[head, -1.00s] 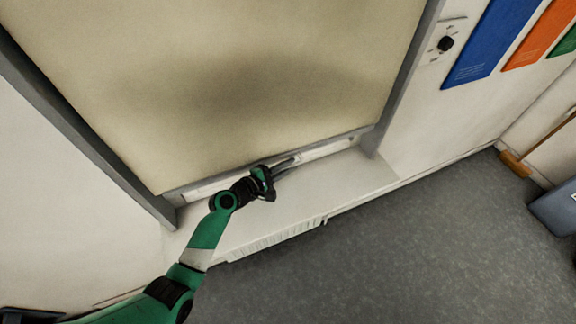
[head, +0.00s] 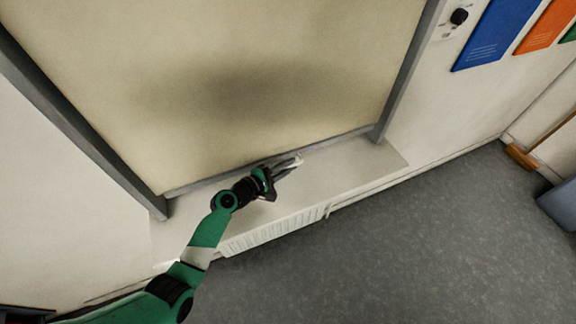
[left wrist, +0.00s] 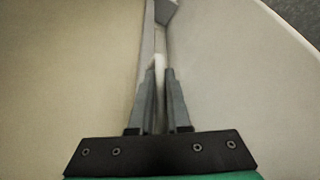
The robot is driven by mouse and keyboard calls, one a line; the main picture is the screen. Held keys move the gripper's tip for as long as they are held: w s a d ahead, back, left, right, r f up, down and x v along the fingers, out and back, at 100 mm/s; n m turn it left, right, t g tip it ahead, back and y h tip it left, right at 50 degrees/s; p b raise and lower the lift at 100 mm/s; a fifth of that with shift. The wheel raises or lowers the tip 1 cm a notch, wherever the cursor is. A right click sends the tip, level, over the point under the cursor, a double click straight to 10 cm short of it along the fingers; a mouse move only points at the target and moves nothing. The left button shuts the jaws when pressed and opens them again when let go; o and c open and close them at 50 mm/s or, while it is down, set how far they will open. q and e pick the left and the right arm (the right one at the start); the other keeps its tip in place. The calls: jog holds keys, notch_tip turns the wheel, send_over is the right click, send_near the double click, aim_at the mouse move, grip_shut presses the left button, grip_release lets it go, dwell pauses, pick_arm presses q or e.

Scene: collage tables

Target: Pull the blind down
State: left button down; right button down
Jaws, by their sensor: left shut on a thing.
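The cream blind (head: 230,80) covers the window opening in the head view, with its grey bottom bar (head: 345,137) down at the sill. My left gripper (head: 290,165) is at the middle of this bar, shut on a small pale pull tab (head: 298,160). The left wrist view shows the two grey fingers (left wrist: 160,98) closed about the white tab (left wrist: 158,66), with the blind (left wrist: 70,70) on the left. The fingers hide part of the tab. My right gripper is not in view.
The white sill (head: 350,165) juts out below the blind, above a white radiator (head: 265,238). Grey frame posts (head: 410,70) flank the blind. A dark knob (head: 459,16) and coloured panels (head: 495,35) are on the right wall. Grey floor (head: 400,250) is open.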

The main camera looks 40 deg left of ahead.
pick_arm(q)
jog(key=shift+s+f, duration=0.1)
jog(key=shift+f, duration=0.3)
jog(key=c, duration=0.9)
grip_release()
jog(key=shift+r, duration=0.15)
jog(key=p+v, duration=0.3)
jog(key=v, duration=0.8)
jog(key=shift+s+r, duration=0.1)
jog(key=shift+s, duration=0.15)
